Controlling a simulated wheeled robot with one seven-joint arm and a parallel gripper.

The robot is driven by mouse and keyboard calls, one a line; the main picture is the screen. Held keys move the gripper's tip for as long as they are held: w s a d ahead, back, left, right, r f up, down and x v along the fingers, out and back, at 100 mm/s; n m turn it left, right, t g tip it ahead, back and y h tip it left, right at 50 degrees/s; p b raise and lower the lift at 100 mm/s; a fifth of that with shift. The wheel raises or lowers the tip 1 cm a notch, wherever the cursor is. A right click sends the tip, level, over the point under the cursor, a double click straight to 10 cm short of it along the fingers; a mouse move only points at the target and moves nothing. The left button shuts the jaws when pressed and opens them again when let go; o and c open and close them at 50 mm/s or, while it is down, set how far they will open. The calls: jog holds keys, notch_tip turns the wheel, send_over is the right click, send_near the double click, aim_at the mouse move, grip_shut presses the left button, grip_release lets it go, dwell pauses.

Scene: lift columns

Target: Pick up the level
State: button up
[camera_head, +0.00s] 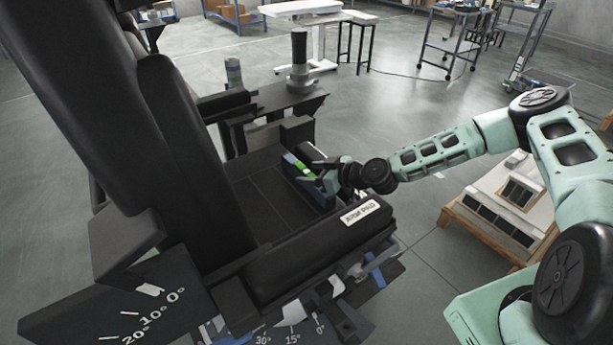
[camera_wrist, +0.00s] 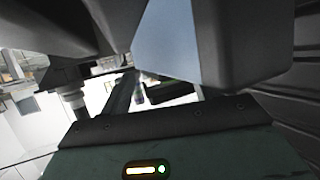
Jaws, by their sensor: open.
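The level (camera_head: 291,160) is a narrow blue bar with a bright green part. In the head view it lies along the right side of the dark seat area of the black chair-like fixture. My gripper (camera_head: 314,171) reaches in from the right, with its dark fingers open at the level. In the wrist view, a blue-grey face, which looks like the level (camera_wrist: 168,45), shows between the two dark fingers of my gripper (camera_wrist: 170,40). Part of the level is hidden by the fingers. I cannot tell whether they touch it.
A padded black armrest (camera_head: 315,250) with a white label lies just in front of my gripper. A tall black backrest (camera_head: 190,130) rises at left. A black post (camera_head: 299,55) stands behind. A wooden pallet (camera_head: 480,235) with panels is at right.

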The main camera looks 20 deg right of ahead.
grip_shut()
dwell(0.5)
